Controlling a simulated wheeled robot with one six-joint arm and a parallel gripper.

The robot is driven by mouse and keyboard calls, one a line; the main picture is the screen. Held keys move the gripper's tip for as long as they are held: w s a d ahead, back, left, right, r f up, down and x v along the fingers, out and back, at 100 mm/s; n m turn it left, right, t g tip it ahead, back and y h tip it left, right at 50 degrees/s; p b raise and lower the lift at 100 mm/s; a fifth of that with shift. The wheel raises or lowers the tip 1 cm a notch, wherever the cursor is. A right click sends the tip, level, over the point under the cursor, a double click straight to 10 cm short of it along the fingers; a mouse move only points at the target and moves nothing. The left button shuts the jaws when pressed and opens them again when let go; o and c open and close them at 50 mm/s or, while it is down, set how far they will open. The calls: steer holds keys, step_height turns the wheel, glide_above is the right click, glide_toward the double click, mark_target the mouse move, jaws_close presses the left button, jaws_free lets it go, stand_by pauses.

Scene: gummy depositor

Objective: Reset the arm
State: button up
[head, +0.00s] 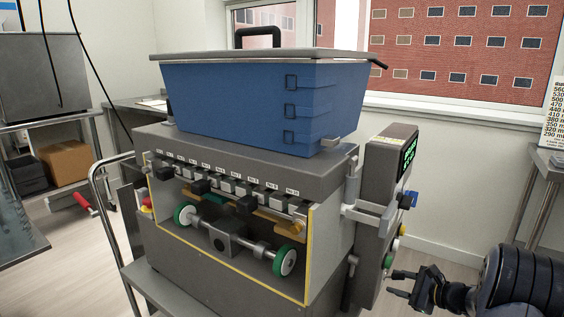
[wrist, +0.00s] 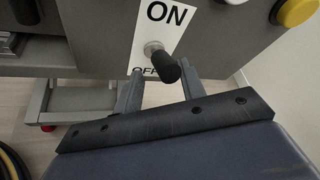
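My gripper (head: 392,283) is at the lower right of the head view, beside the grey depositor machine (head: 205,262). In the wrist view my gripper (wrist: 160,88) has its two fingers apart with nothing between them. A toggle switch (wrist: 167,67) with a black tip sits ahead of the fingers, on a white ON/OFF label (wrist: 150,25). Its lever points down over the OFF word, which is partly hidden. I see no contact between fingers and lever.
A blue hopper (head: 235,105) with a lid stands on the machine. A control box (head: 383,180) with a display, a blue knob (head: 408,200) and a yellow button (wrist: 298,10) is at its right side. A steel table (head: 545,162) stands at the right edge.

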steer(key=f+t+y+b, duration=0.1)
steer(key=b, duration=0.1)
steer(key=f+t+y+b, duration=0.1)
steer(key=t+b, duration=0.1)
steer(key=b, duration=0.1)
steer(key=shift+w+a+f+m+y, duration=0.1)
steer(key=shift+a+m+y, duration=0.1)
steer(key=shift+m+y, duration=0.2)
steer(key=s+d+r+p, duration=0.1)
steer(key=s+d, duration=0.1)
steer(key=s, duration=0.2)
steer(key=s+d+g+p, duration=0.1)
steer(key=s+d+p, duration=0.1)
steer(key=s, duration=0.3)
steer(key=shift+s+d+r+n, duration=0.3)
steer(key=shift+d+r, duration=0.05)
steer(key=shift+d, duration=0.2)
